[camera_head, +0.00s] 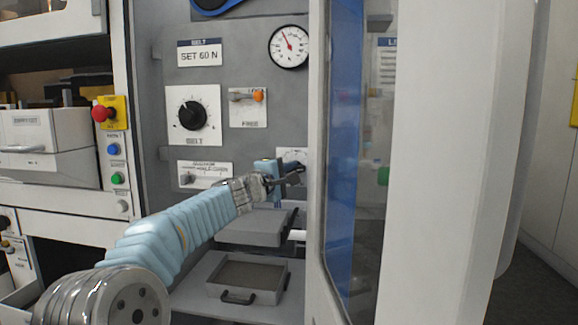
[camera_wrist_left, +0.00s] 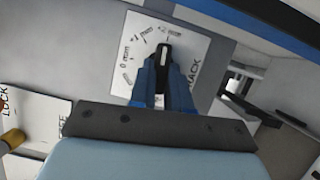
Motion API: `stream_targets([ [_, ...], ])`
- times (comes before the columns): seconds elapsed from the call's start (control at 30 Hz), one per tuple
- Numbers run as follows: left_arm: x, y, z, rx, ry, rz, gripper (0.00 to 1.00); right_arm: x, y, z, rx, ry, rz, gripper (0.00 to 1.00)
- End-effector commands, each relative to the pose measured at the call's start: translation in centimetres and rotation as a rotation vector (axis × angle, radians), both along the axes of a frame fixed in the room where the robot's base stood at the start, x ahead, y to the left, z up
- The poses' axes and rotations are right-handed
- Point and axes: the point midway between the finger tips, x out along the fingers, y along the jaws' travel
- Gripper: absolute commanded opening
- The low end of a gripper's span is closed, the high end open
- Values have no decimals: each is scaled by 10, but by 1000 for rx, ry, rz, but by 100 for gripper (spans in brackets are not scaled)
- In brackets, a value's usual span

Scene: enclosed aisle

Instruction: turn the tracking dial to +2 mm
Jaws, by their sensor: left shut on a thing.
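The tracking dial is a black knob with a white pointer line on a white plate lettered TRACK. In the left wrist view, the knob (camera_wrist_left: 163,60) is between the two blue fingers of my left gripper (camera_wrist_left: 164,72), which are shut on it. Small mm marks lie around its upper left; the pointer line runs toward the top, near the +2 mm lettering, but the exact mark is too blurred to tell. In the head view, my left gripper (camera_head: 295,172) is at the dial plate (camera_head: 291,155) and hides the knob. My right gripper is not in view.
An open door (camera_head: 430,160) with a blue edge stands just right of the dial. A belt knob (camera_head: 192,115), an orange-tipped lever (camera_head: 258,96) and a pressure gauge (camera_head: 289,46) sit on the grey panel. A tray with a handle (camera_head: 250,278) is below.

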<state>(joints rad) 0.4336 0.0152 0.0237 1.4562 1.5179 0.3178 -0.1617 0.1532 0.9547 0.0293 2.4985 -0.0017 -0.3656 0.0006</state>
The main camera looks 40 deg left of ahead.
Motion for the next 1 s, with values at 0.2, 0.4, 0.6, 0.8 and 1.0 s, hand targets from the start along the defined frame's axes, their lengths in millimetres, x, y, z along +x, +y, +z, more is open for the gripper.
stream_targets([
  [0.2, -1, 1, 8, 79, 34, 3, 0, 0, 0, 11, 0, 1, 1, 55],
  [0.4, -1, 0, 8, 110, 51, 3, 0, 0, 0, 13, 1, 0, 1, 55],
  [0.6, -1, 0, 7, 117, 55, 4, 0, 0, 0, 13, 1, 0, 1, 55],
  [0.8, -1, 0, 7, 117, 55, 4, 0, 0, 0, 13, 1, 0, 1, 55],
  [1.0, 0, 1, 6, 115, 56, 4, 43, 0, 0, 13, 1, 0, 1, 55],
])
